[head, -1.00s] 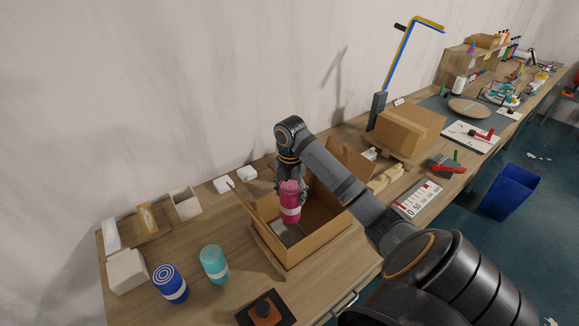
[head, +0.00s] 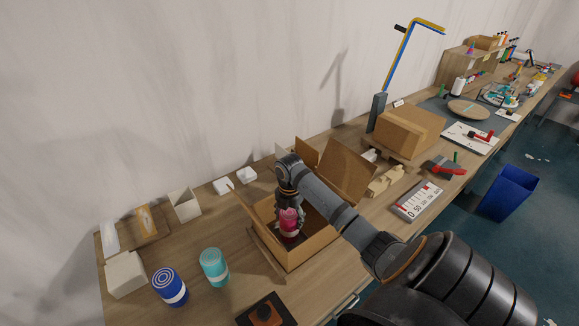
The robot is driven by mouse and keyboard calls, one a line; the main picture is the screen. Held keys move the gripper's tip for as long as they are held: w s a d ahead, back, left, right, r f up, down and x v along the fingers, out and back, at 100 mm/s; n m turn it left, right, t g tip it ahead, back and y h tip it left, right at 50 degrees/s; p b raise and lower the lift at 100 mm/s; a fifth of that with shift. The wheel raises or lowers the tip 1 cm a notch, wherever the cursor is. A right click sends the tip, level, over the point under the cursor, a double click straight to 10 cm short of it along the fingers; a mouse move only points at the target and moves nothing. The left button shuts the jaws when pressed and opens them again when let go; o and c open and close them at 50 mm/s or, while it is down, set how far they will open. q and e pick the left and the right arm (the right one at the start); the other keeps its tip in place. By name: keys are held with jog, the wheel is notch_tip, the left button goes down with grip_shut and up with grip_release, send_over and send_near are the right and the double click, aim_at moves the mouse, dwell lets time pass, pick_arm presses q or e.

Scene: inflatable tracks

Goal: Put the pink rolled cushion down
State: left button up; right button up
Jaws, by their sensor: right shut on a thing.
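The pink rolled cushion (head: 288,221) is upright inside the open cardboard box (head: 305,255), with a pale band low on it. My right gripper (head: 289,208) comes from above and is shut on the cushion's upper part. The cushion's lower end is down in the box; I cannot tell whether it touches the bottom. My left gripper is not in view.
A blue roll (head: 170,287) and a teal roll (head: 214,267) stand on the table left of the box. A closed cardboard box (head: 408,132) sits farther back. A black tray (head: 266,311) lies in front.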

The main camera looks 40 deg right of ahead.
jog(key=shift+f, duration=0.35)
jog(key=shift+f, duration=0.2)
jog(key=o, duration=1.6)
jog(key=shift+r, duration=0.15)
notch_tip(320, 180, up, 8)
jog(key=shift+r+b, duration=0.25)
jog(key=shift+b, duration=0.95)
notch_tip(320, 180, up, 4)
jog(key=p, duration=0.2)
jog(key=shift+f+p, duration=0.15)
jog(key=shift+p, duration=0.2)
jog(key=shift+s, duration=0.1)
